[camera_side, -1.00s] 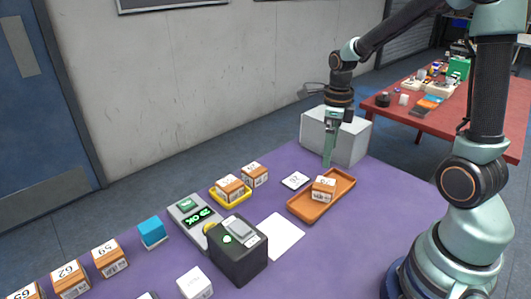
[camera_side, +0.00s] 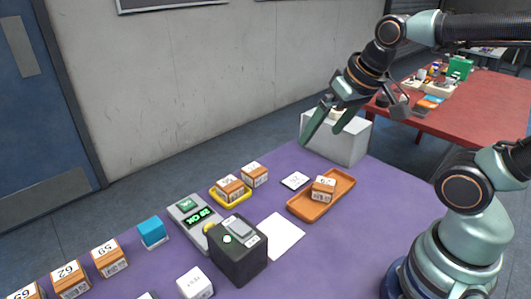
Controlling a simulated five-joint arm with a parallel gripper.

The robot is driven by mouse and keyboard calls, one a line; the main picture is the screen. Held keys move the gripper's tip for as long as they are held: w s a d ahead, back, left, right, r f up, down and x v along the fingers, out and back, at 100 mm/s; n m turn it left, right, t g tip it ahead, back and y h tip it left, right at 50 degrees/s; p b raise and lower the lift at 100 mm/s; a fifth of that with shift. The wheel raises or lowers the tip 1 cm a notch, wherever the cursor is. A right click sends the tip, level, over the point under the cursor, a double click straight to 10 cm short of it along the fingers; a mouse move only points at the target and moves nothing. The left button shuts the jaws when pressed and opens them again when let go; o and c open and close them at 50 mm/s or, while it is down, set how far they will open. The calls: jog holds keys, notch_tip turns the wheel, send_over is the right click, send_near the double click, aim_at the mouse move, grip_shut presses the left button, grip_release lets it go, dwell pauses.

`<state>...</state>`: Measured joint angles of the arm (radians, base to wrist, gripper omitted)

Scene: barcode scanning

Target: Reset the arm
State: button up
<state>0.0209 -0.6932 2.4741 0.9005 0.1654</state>
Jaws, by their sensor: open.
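My gripper (camera_side: 325,136) is in the air over the back right of the purple table (camera_side: 350,240), with its two green fingers spread and nothing between them. It points down and to the left, in front of the white box (camera_side: 352,145) and partly covering it. A small orange-brown box (camera_side: 323,189) with a label sits in the orange tray (camera_side: 306,212), below and apart from my gripper. My arm comes in from the upper right.
A black scanner box (camera_side: 238,262), a grey device with a lit green display (camera_side: 200,216) and a yellow tray (camera_side: 230,205) holding a box stand mid-table. Numbered boxes (camera_side: 70,279) line the front left. A white sheet (camera_side: 280,238) lies flat. A red table (camera_side: 470,125) stands behind.

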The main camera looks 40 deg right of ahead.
jog(key=shift+s+a+r+n, duration=0.1)
jog(key=shift+s+a+n, duration=0.05)
jog(key=shift+n, duration=0.4)
jog(key=shift+s+a+r+n, duration=0.1)
jog(key=shift+a+n, duration=0.05)
jog(key=shift+n, duration=0.4)
dwell(0.5)
